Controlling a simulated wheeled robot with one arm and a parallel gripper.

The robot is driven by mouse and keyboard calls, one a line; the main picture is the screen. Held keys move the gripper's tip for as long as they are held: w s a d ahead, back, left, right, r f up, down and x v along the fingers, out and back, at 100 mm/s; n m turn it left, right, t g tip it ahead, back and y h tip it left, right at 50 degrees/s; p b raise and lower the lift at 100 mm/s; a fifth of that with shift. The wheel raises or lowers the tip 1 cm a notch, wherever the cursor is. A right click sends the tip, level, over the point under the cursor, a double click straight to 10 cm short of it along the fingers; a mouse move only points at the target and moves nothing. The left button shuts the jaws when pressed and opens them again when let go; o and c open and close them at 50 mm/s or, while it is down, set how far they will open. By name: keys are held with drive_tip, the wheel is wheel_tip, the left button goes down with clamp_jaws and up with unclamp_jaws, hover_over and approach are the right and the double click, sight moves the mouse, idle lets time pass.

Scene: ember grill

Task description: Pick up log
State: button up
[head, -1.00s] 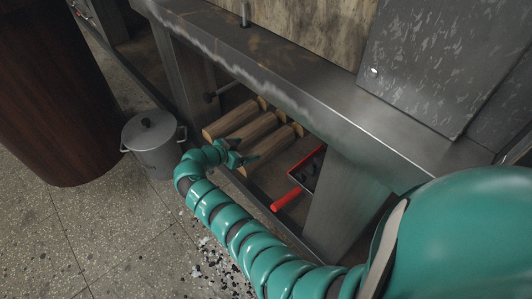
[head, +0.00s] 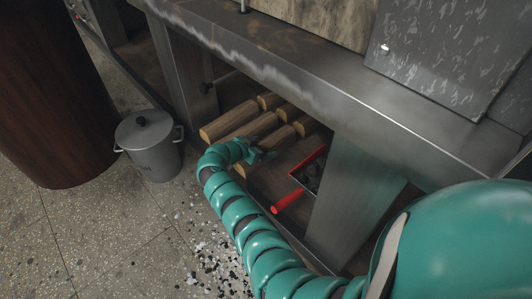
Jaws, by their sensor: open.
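Several brown logs (head: 229,121) lie side by side on the low shelf under the grill, in the head view. My teal gripper (head: 262,157) is open at the near side of the logs, over the shelf's front part. Its fingers are small and dark in the shade, next to the nearest logs. I cannot tell whether they touch a log. My gripper and wrist hide part of the nearest logs.
A red-handled shovel (head: 290,201) with dark contents lies right of the logs. The metal counter (head: 290,75) overhangs the shelf, and a metal leg (head: 345,205) stands at right. A grey lidded pot (head: 150,147) stands on the floor at left, beside a dark wooden barrel (head: 50,95).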

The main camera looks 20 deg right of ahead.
drive_tip(key=shift+r, duration=0.1)
drive_tip(key=shift+c, duration=0.4)
drive_tip(key=c, duration=1.5)
drive_tip(key=shift+c, duration=0.4)
drive_tip(key=shift+r, duration=0.15)
